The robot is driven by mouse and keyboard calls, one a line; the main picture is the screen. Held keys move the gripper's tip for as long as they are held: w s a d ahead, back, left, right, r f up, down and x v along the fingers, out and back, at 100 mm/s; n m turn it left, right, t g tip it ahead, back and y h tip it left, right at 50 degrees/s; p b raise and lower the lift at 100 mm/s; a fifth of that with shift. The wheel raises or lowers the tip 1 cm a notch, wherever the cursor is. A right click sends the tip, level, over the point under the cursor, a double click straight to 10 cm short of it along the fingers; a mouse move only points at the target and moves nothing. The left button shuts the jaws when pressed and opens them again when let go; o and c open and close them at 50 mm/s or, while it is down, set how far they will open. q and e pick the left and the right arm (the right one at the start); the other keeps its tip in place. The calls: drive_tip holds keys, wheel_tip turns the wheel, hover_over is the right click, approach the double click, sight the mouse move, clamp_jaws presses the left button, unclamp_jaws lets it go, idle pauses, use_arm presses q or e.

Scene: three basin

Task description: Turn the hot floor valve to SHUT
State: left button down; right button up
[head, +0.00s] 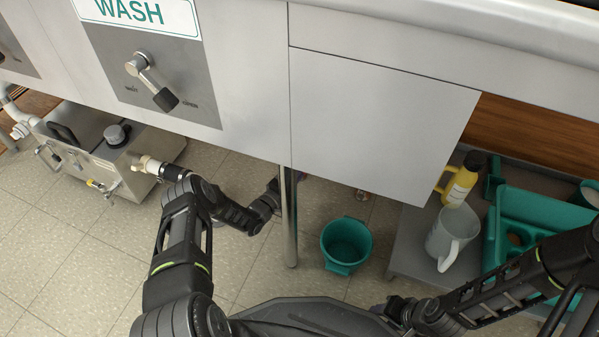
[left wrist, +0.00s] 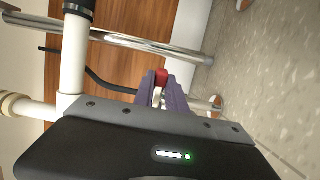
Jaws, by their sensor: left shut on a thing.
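In the left wrist view my left gripper (left wrist: 161,84) is shut on a red handle (left wrist: 161,76), which I take for the hot floor valve's handle. The fingers cover much of it, and I cannot read its turn position. In the head view my left arm reaches down under the sink front. Its gripper end there is largely hidden by the cabinet and a metal leg, and the red handle is not visible.
A metal leg (head: 291,225) stands beside my left forearm. A teal bucket (head: 346,243) is on the floor. A steel box (head: 90,150) with pipes is at left. A low shelf (head: 405,245) at right holds a grey jug (head: 445,236) and yellow bottle (head: 459,186).

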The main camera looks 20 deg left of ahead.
use_arm(q)
drive_tip(key=n+y, duration=0.1)
drive_tip(key=y, duration=0.1)
drive_tip(key=w+n+y, duration=0.1)
drive_tip(key=y, duration=0.1)
drive_tip(key=shift+d+n+t, duration=0.3)
drive_tip(key=shift+d+t, duration=0.05)
drive_tip(key=shift+t, duration=0.05)
drive_tip(key=shift+w+n+y, duration=0.15)
drive_tip(key=shift+n+y, duration=0.35)
drive_tip(key=shift+y, duration=0.3)
drive_tip(key=c, duration=1.4)
unclamp_jaws()
drive_tip(key=shift+o, duration=0.2)
drive_tip(key=s+p, duration=0.3)
drive_tip(key=s, duration=0.4)
drive_tip(key=shift+s, duration=0.25)
